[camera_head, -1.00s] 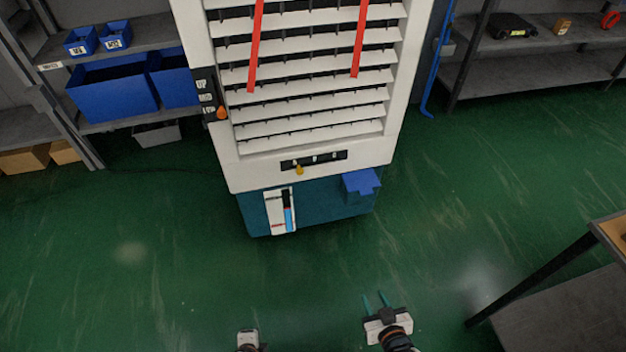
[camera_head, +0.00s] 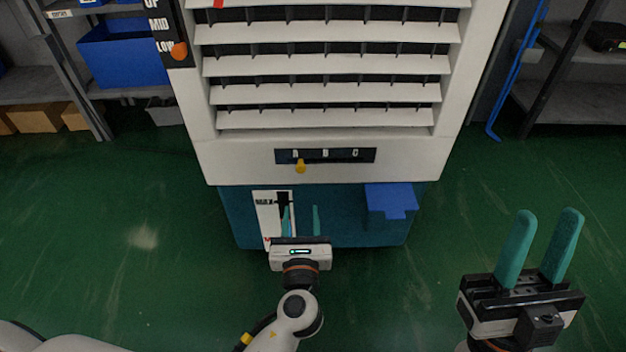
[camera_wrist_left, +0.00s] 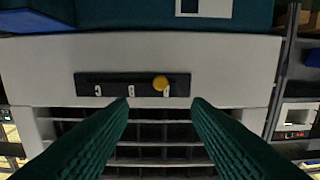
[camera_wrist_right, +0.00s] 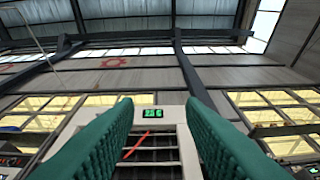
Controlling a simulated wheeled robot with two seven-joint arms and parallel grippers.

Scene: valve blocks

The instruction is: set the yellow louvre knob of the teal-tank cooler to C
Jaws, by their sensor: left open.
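The cooler (camera_head: 210,160) is a white louvred cabinet on a teal tank (camera_head: 345,225). Its yellow louvre knob (camera_head: 300,166) sits at the A end of a black strip marked A, B, C (camera_head: 345,155). The left wrist view shows the strip upside down, with the knob (camera_wrist_left: 160,83) beside the A. My left gripper (camera_head: 301,210) is open and empty, in front of the tank and below the knob in the head view. My right gripper (camera_head: 547,214) is open and empty at the lower right, away from the cooler, its fingers pointing up.
A blue block (camera_head: 390,200) juts from the tank, right of the left gripper. A white level gauge (camera_head: 266,215) is behind that gripper. An orange lever (camera_head: 179,50) is at LOW on the cooler's left side. Shelves stand on both sides; the green floor (camera_head: 100,240) is clear.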

